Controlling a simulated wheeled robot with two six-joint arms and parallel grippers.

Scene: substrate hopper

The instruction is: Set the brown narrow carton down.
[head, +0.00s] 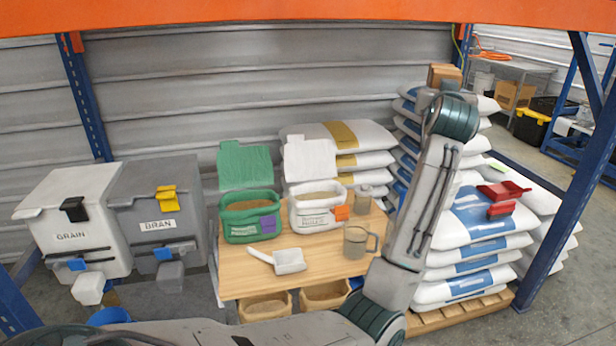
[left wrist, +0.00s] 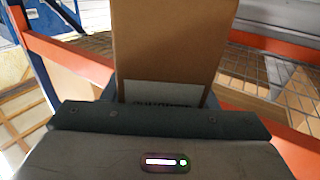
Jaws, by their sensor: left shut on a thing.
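The brown narrow carton (head: 445,73) is held up high at the end of my left arm in the head view, just below the orange beam and in front of the wall. My left gripper (head: 428,92) is shut on it; the wrist partly hides the gripper. In the left wrist view the carton (left wrist: 168,45) stands out beyond the dark gripper body (left wrist: 160,118), with a white label near its gripped end. It looks clear of any support in the head view. My right gripper is not in view.
An orange beam (head: 300,14) crosses the top. Stacked white-blue sacks (head: 485,245) stand at right, with a red scoop (head: 503,190) on top. A wooden table (head: 240,285) carries green (head: 250,230) and white (head: 315,218) open bags, a scoop and jugs. Grey bins (head: 75,225) stand left.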

